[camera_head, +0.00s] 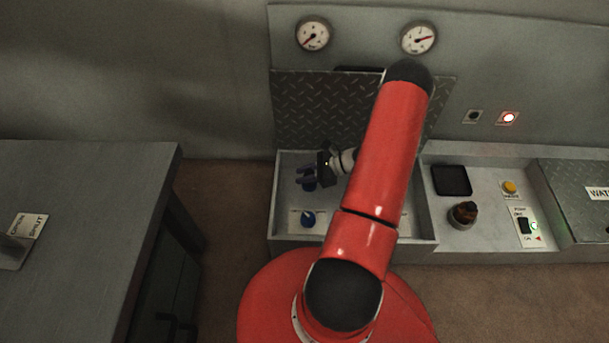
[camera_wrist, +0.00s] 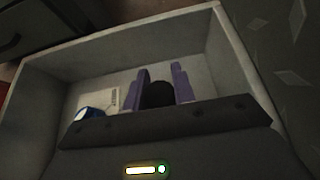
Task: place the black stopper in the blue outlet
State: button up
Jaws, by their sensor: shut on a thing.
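My gripper (camera_head: 307,176) is low inside the grey open basin, left of my red arm. In the wrist view its two purple fingers (camera_wrist: 160,88) stand either side of the rounded black stopper (camera_wrist: 157,95) and are shut on it. The stopper's lower part is hidden behind the dark gripper body. A blue round fitting (camera_head: 307,219), which looks like the blue outlet, sits on a pale labelled plate near the basin's front. It also shows in the wrist view (camera_wrist: 89,113), left of the fingers and apart from the stopper. I cannot tell the gripper's height above the floor.
The basin's walls (camera_head: 284,238) surround the gripper, and my arm hides its right part. A raised tread-plate lid (camera_head: 315,105) stands behind. A grey table (camera_head: 85,190) stands left.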

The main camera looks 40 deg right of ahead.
jog(key=shift+w+d+f, duration=0.15)
jog(key=shift+w+f, duration=0.05)
jog(key=shift+f, duration=0.1)
jog(key=shift+f+b, duration=0.55)
jog(key=o, duration=1)
jog(key=shift+c, duration=0.2)
jog(key=shift+r, duration=0.1)
